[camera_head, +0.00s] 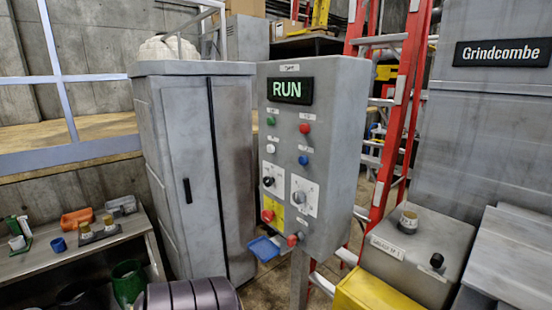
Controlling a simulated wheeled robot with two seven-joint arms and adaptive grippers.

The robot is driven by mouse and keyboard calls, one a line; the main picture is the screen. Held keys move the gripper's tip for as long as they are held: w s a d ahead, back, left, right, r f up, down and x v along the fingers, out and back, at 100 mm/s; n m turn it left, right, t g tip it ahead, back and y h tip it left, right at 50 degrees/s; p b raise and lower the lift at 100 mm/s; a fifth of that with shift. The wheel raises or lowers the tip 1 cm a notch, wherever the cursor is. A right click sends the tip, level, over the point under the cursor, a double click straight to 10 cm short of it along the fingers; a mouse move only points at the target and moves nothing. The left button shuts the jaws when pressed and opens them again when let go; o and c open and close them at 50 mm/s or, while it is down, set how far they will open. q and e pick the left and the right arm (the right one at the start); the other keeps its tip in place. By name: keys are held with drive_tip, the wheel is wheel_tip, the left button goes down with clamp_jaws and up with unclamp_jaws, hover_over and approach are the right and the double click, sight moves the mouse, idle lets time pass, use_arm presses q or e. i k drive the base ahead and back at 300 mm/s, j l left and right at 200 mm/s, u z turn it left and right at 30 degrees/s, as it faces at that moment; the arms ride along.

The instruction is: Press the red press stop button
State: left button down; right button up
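A grey control box (340,160) stands on a post near the middle, with a lit display (290,90) reading RUN in green. A small red button (304,128) is at the upper right of its face, with a green button (271,121) to its left. A larger red button (267,215) sits on a yellow plate (271,209) at the lower left. Another red knob-like part (292,240) is at the bottom edge. The small labels are too small to read, so I cannot tell which red one is the press stop. Neither gripper is in view.
A white button (271,148), a blue button (303,160) and two rotary knobs are also on the box. A blue tray (264,248) juts out below. A grey cabinet (190,170) stands left, a red ladder (404,110) behind right, and a yellow case (375,291) in front right.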

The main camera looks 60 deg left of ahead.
sight(305, 129)
drive_tip(key=u, duration=1.85)
